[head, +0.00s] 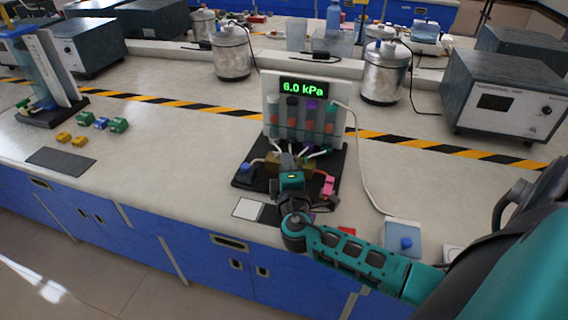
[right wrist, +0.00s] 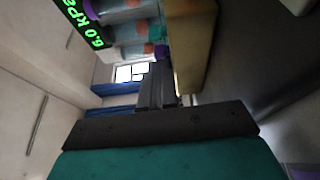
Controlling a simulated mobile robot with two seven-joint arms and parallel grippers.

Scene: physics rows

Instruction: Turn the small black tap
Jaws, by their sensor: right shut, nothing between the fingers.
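A pressure rig (head: 346,112) stands on the bench with a green display reading 6.0 kPa and several coloured tubes. A tan block (head: 308,161) sits on its black base (head: 242,181). My right gripper (head: 288,159) is over the block, its fingers shut with nothing between them. In the right wrist view the shut grey fingers (right wrist: 157,85) point along the tan block (right wrist: 192,45); contact cannot be told. I cannot make out the small black tap; the gripper covers part of the block. A blue knob (head: 246,168) and a pink part (head: 328,184) flank the block. My left gripper is out of view.
A light blue box with a blue knob (head: 405,243) lies near the front edge, joined to the rig by a white hose. Metal canisters (head: 232,55) and a grey instrument (head: 500,100) stand behind.

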